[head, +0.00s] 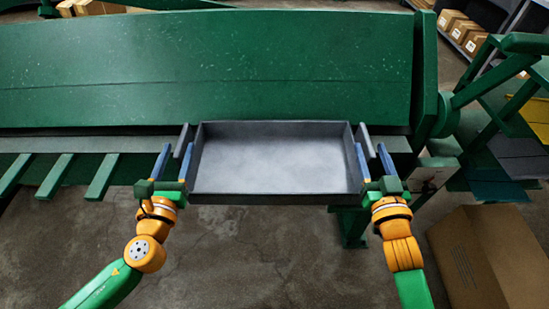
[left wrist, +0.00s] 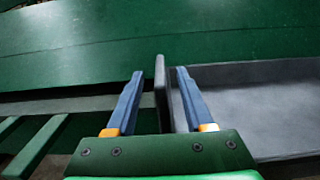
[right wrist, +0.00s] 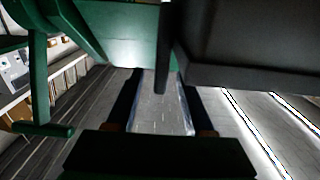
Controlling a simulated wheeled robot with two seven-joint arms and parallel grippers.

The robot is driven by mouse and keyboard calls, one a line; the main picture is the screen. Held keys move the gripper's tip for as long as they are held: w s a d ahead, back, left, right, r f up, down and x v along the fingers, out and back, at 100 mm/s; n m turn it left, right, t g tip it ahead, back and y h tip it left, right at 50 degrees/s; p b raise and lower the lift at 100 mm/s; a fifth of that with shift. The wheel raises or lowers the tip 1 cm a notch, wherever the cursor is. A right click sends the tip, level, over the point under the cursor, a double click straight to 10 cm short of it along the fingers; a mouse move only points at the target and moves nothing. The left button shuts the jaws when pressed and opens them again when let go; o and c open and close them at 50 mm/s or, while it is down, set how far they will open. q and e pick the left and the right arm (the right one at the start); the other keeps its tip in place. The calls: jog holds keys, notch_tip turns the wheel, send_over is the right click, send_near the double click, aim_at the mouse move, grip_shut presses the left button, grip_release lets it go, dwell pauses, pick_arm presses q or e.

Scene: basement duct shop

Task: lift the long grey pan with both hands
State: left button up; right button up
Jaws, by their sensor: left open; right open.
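The long grey pan (head: 272,160) lies level on the green machine's front ledge, with a dark upright handle at each short end. My left gripper (head: 174,160) is open at the left end. In the left wrist view its blue fingers (left wrist: 158,90) stand on both sides of the left handle (left wrist: 161,75), with gaps visible. My right gripper (head: 374,162) is open at the right end, its fingers either side of the right handle (head: 364,139). The right wrist view shows that handle (right wrist: 164,60) between dark fingers, beside the pan's dark wall (right wrist: 250,75).
A large green machine panel (head: 210,65) rises behind the pan. Green slats (head: 55,176) stick out at the left. A cardboard box (head: 485,260) stands on the floor at lower right. Bare concrete floor (head: 270,250) lies in front.

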pick_arm(q)
jog(key=w, duration=0.4)
jog(key=shift+w, duration=0.15)
pick_arm(e)
jog(key=w, duration=0.4)
jog(key=shift+w, duration=0.15)
pick_arm(q)
grip_shut()
pick_arm(e)
grip_shut()
dwell(0.5)
